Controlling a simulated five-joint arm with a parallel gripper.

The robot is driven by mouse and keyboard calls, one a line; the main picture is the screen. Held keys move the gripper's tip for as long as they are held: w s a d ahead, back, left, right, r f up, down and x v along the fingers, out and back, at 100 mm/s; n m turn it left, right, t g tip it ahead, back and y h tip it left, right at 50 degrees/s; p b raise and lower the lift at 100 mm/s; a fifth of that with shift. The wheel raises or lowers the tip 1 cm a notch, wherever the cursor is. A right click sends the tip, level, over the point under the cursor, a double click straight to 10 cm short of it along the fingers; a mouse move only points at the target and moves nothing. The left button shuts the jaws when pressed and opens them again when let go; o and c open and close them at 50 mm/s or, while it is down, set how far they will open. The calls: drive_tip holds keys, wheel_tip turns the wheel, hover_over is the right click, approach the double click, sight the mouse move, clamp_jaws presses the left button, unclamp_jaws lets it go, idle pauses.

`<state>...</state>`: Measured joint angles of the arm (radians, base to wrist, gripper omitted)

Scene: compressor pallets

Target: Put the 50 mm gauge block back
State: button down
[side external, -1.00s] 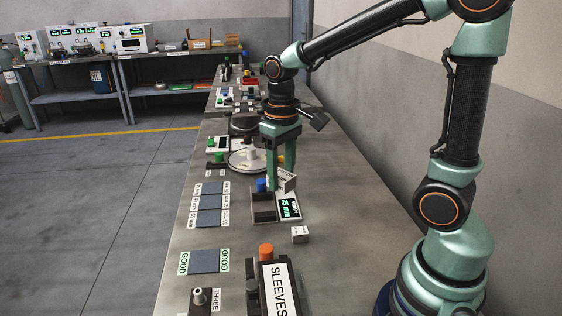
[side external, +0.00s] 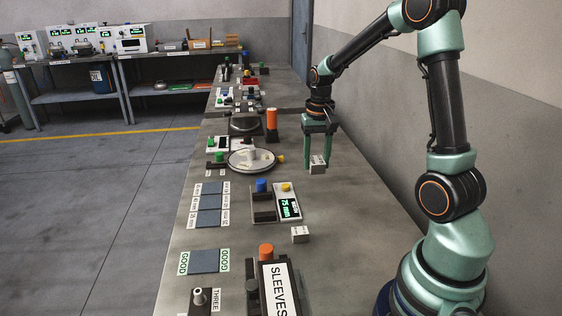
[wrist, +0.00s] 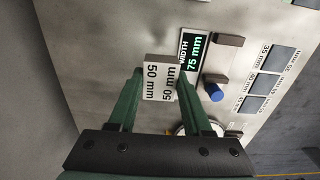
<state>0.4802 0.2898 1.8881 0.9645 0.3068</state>
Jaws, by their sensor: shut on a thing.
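The 50 mm gauge block (side external: 317,164), a small pale block, is held between the green fingers of my gripper (side external: 318,157). In the wrist view the block (wrist: 160,82) shows "50 mm" on two faces, and my gripper (wrist: 158,88) is shut on it. The block is over the right part of the bench, right of the round dial plate; I cannot tell exactly how high. A second pale block (side external: 300,234) sits on the bench below the width display. The display (side external: 288,207) reads 75 mm and stands beside a dark fixture with a blue knob (side external: 261,186).
Dark pads with mm labels (side external: 209,202) lie along the bench's left side, with a GOOD pad (side external: 205,261) nearer. A SLEEVES box (side external: 280,288) stands at the front. An orange cylinder (side external: 271,121) stands left of my gripper. The right bench strip is clear.

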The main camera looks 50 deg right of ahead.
sight(313, 209)
wheel_tip(313, 209, down, 13)
drive_tip(key=shift+f, duration=0.1)
idle(0.4)
drive_tip(key=c, duration=0.6)
unclamp_jaws()
drive_tip(key=shift+f, duration=0.1)
